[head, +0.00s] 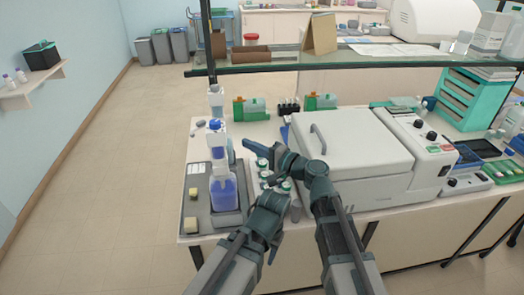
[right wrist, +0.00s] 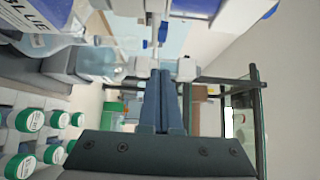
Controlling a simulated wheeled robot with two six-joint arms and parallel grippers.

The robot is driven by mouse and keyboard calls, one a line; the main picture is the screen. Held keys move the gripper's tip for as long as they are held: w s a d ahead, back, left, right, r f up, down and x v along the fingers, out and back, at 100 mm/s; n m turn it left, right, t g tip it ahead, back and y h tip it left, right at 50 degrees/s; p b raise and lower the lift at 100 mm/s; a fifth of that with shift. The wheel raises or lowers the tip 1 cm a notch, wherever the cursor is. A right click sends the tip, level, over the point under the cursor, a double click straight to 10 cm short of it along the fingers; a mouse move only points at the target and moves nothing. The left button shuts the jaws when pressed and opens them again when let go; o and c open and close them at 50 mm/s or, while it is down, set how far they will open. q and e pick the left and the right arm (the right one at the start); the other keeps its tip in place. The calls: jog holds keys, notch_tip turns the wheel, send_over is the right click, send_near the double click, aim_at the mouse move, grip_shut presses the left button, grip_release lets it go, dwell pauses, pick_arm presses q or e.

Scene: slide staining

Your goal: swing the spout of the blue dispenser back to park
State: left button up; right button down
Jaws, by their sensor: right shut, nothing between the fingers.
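The blue dispenser (head: 223,190) stands upright in a dark tray at the table's left end, with blue liquid in its bottle and a blue-and-white head (head: 215,128). Its "BLUE" label (right wrist: 35,22) shows at the upper left of the right wrist view, which is turned on its side. A small blue part (right wrist: 162,33) with a thin white tube sits beyond my fingertips; I cannot tell surely whether it is the spout. My right gripper (head: 247,146) is shut and empty, just right of the dispenser's head. Its closed fingers (right wrist: 160,75) show in the wrist view.
Several green-capped jars (right wrist: 30,119) stand close to the right of the dispenser. A large grey lidded machine (head: 352,150) is farther right. A glass shelf (head: 290,62) on dark posts spans the back above the table. Green boxes (head: 249,108) stand behind.

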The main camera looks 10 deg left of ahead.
jog(key=shift+a, duration=2.9)
jog(key=shift+w+a+g, duration=0.1)
jog(key=shift+g, duration=0.2)
